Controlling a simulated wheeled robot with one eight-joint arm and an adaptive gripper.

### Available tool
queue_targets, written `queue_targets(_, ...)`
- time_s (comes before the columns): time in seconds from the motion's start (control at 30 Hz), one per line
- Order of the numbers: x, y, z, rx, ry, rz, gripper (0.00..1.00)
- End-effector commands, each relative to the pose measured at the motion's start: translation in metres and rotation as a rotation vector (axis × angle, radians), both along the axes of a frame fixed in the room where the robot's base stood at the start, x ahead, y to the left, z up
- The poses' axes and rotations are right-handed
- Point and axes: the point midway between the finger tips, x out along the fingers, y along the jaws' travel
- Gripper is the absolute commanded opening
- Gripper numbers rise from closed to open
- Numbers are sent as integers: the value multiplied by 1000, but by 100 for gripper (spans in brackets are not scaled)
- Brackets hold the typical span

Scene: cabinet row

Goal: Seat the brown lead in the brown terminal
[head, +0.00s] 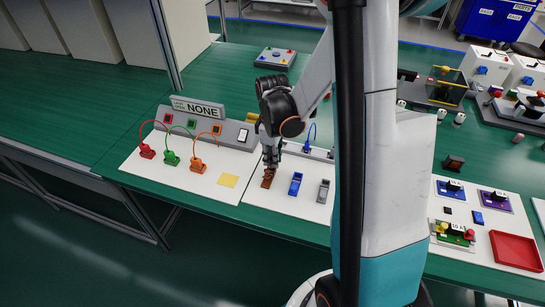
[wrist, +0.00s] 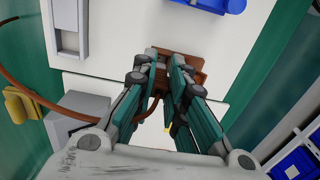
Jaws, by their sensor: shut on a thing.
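The brown terminal (head: 267,182) is a small block on the white board in the head view. It also shows as a brown block (wrist: 195,75) beyond my fingertips in the wrist view. My gripper (head: 270,162) points down right over it; in the wrist view my gripper (wrist: 165,64) is shut on the brown lead's plug, mostly hidden between the fingers. The brown lead's cable (wrist: 38,107) curves in from the left and passes behind the fingers. The plug is at or just above the terminal; I cannot tell whether it is seated.
A blue terminal (head: 295,184) and a grey one (head: 323,191) stand to the right. Red (head: 147,151), green (head: 171,158) and orange (head: 198,165) leads are plugged in at the left. A panel reading NONE (head: 198,108) stands behind.

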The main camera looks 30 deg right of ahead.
Motion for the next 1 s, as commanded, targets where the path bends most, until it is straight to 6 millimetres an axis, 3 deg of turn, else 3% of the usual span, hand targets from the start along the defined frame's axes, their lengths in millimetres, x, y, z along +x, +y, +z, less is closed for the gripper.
queue_targets(1.0, 0, 0, -19, 0, 0, 0, 0)
